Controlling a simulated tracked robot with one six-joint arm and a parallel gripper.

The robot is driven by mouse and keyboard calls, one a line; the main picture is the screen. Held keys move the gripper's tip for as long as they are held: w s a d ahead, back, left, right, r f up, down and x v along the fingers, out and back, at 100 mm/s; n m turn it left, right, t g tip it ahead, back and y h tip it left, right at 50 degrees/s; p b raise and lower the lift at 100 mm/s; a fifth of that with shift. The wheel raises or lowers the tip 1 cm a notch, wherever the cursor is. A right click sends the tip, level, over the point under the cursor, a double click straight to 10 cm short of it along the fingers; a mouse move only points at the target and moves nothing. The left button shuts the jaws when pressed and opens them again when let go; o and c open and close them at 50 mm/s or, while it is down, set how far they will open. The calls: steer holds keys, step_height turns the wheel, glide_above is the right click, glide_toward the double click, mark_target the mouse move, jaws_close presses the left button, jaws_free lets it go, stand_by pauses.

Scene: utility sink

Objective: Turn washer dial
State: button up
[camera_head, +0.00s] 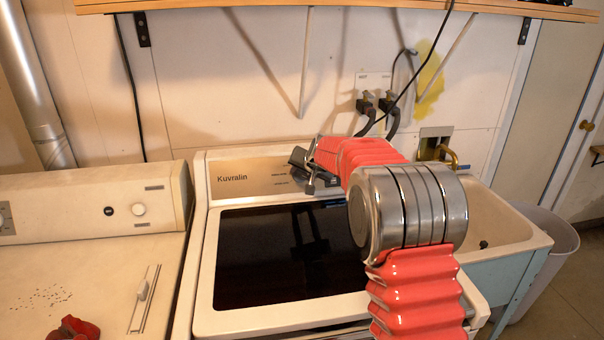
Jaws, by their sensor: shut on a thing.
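The washer (207,290) is white with a dark glass lid (265,255) and a console (228,178) marked "Kuvralin" along its back. My gripper (302,172) is at the right half of this console, reaching in from the right with its dark fingers against the panel. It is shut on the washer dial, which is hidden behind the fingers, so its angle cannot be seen. My red arm covers the right end of the console.
A second white machine (80,270) with knobs stands at left, a red cloth (75,328) on its top. A utility sink (515,225) with a brass faucet (445,155) is at right, a grey bin (555,245) beyond. A wooden shelf (400,5) runs overhead; hoses (370,122) hang behind.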

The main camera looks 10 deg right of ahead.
steer(key=shift+c, duration=0.7)
steer(key=shift+n, duration=0.4)
steer(key=n, duration=0.2)
steer(key=shift+a+n+h, duration=0.15)
steer(key=shift+n+h, duration=0.25)
steer(key=shift+a+n+h, duration=0.15)
steer(key=shift+n+h, duration=0.25)
steer(key=shift+n, duration=1.3)
steer(key=o, duration=1.1)
steer(key=shift+c, duration=0.2)
